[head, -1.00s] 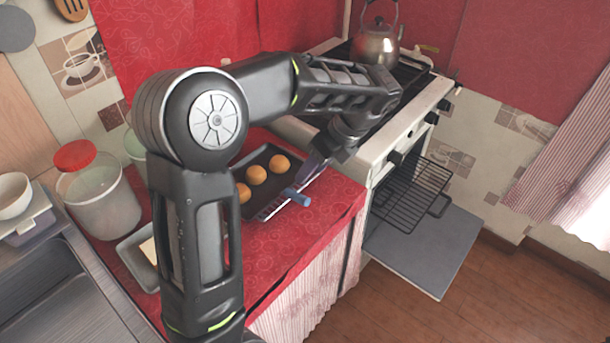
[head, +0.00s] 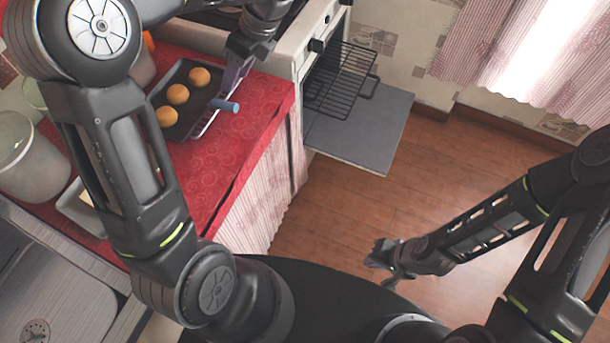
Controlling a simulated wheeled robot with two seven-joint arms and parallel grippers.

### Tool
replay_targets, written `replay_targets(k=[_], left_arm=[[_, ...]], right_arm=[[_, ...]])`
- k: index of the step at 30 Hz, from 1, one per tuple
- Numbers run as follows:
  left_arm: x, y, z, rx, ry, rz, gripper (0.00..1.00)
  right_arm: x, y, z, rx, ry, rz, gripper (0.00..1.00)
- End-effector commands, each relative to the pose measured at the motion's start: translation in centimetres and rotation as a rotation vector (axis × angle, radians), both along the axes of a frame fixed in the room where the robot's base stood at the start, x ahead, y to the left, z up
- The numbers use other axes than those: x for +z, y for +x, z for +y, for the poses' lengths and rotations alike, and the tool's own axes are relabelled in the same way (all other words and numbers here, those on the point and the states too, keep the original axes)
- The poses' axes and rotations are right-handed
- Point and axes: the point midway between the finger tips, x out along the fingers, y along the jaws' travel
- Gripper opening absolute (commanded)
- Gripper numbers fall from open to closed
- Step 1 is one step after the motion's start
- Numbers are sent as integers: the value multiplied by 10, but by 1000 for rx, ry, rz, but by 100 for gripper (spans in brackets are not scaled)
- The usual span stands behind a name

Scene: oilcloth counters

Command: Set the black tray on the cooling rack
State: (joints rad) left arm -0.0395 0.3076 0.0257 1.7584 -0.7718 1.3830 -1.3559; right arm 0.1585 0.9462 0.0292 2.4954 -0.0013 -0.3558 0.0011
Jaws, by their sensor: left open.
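The black tray (head: 195,120) lies on the red counter with three round golden buns in a row in it. Thin wires of what looks like the cooling rack (head: 208,121) show along the tray's right edge, with a short blue cylinder (head: 231,106) at that side. Most of the rack is hidden, and I cannot tell whether the tray rests fully on it. My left gripper (head: 232,82) is open at the tray's right rear edge. I cannot tell whether its fingers touch the tray. My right gripper (head: 380,268) hangs empty above the floor, its finger gap unclear.
A clear tub (head: 30,160) and a pale dish (head: 80,208) stand left of the tray. The wooden floor at right is free.

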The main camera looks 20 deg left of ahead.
Motion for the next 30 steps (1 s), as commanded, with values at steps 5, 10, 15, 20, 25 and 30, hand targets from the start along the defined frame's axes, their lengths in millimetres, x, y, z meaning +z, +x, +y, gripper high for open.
replay_targets(k=[5, 10, 15, 20, 25, 30], left_arm=[[-69, -2, -39, 89, -118, -36, 44], [-185, -35, -125, 403, -351, -77, 44], [-282, -105, -217, 1030, -533, -88, 44], [-324, -161, -250, 1582, -522, -116, 44], [-338, -188, -252, 1874, -472, -165, 44], [-339, -190, -251, 1918, -465, -178, 44]], right_arm=[[0, 0, 0, 0, 0, 0, 0], [0, 0, 0, 0, 0, 0, 0], [0, 0, 0, 0, 0, 0, 0], [0, 0, 0, 0, 0, 0, 0], [0, 0, 0, 0, 0, 0, 0], [0, 0, 0, 0, 0, 0, 0]])
